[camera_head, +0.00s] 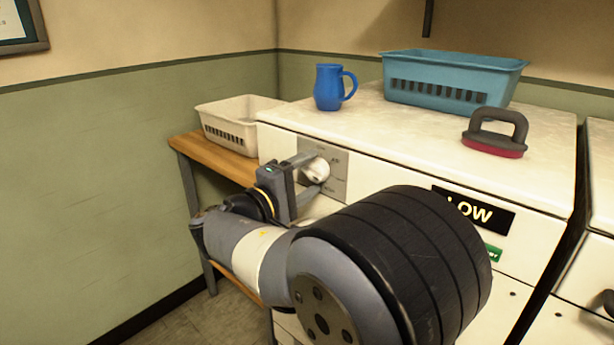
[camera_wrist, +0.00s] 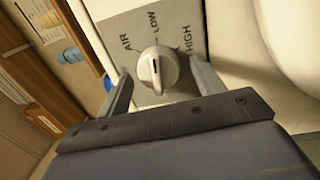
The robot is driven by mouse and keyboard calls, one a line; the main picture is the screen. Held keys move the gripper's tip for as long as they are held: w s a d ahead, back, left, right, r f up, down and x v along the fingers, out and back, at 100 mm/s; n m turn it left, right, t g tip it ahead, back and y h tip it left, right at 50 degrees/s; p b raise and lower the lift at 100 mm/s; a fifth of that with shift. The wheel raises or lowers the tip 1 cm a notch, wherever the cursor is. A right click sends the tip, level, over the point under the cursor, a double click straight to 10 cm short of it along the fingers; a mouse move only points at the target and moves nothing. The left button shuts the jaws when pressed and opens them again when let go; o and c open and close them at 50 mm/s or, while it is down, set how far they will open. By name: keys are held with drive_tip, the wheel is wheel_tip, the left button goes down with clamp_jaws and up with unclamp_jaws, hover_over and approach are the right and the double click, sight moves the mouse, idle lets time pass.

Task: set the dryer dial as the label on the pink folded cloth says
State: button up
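The dryer dial (camera_wrist: 150,72) is a round whitish knob on a grey plate (camera_wrist: 133,22) marked AIR, LOW and HIGH. A dark line runs along the knob's face; it points up the plate, roughly toward LOW, but I cannot tell its exact setting. My gripper (camera_head: 312,175) is at the dial, with one finger on each side of the knob. The fingers look apart from the knob in the wrist view (camera_wrist: 160,72). The dial also shows between the fingers in the head view (camera_head: 317,168). No pink folded cloth or its label is in view.
On the white dryer top (camera_head: 400,128) stand a blue mug (camera_head: 329,88), a teal basket (camera_head: 452,80) and a dark-handled brush (camera_head: 497,132). A white basket (camera_head: 232,122) sits on a wooden table at left. A black sign (camera_head: 490,214) reading LOW is partly behind my arm.

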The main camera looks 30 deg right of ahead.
drive_tip(key=r+v, duration=0.1)
drive_tip(key=v, duration=0.9)
drive_tip(key=shift+s+a+f+p, duration=0.2)
drive_tip(key=shift+a+f+p, duration=0.2)
drive_tip(key=shift+f+p, duration=0.1)
drive_tip(key=b+x, duration=0.1)
drive_tip(key=x, duration=1)
drive_tip(key=shift+a, duration=0.1)
